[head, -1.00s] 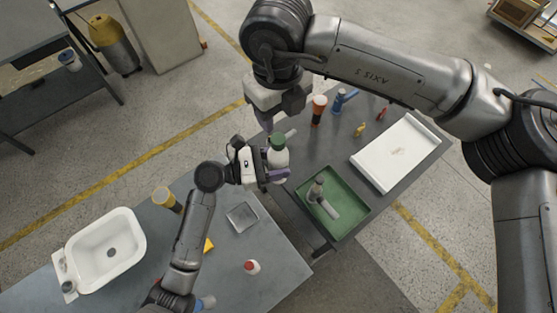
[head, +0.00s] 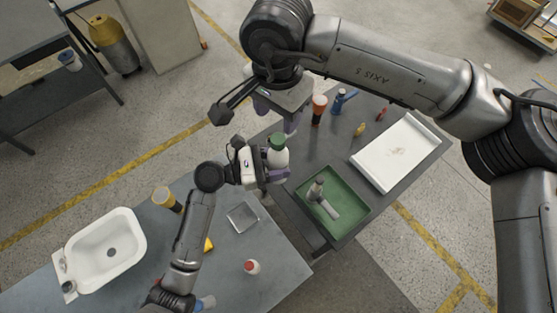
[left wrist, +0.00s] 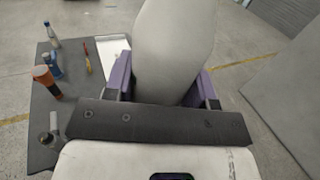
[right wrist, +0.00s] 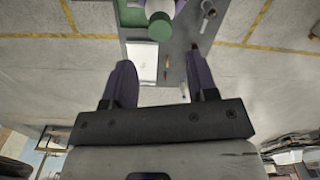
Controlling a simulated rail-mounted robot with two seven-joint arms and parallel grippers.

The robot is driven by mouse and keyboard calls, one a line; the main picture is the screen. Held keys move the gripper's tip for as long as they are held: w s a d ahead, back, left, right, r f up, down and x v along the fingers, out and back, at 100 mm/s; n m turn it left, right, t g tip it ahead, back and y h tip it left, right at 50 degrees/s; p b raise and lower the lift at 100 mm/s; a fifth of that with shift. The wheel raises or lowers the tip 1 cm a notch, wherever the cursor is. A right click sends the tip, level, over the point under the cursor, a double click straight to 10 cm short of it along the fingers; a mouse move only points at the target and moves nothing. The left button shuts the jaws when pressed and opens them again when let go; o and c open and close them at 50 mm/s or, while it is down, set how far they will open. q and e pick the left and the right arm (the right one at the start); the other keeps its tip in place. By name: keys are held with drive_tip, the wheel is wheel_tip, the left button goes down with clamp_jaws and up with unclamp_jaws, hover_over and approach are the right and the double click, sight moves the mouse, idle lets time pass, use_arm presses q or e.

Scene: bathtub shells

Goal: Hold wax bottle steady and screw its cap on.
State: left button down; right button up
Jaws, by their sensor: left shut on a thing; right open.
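The wax bottle (head: 279,159) is white, with a green cap (head: 277,140) at its top. I cannot tell how tightly the cap sits. My left gripper (head: 270,174) is shut around the bottle's body and holds it up above the gap between the two tables. The white body fills the middle of the left wrist view (left wrist: 172,45); the cap is out of that view. My right gripper (head: 277,115) is open and empty, just above the cap in the head view. In the right wrist view the green cap (right wrist: 160,26) lies beyond the spread fingertips, apart from them.
A green tray (head: 352,222) with a grey tool and a white tray (head: 412,160) lie on the right table. An orange-topped container (head: 319,107) and small tools stand at its back. The left table carries a white basin (head: 85,250) and a red-capped bottle (head: 252,267).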

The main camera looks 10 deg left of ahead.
sight(278, 139)
drive_tip(key=shift+n, duration=0.8)
drive_tip(key=shift+f, duration=4)
drive_tip(key=shift+c, duration=0.2)
drive_tip(key=c, duration=0.9)
drive_tip(key=o, duration=1.1)
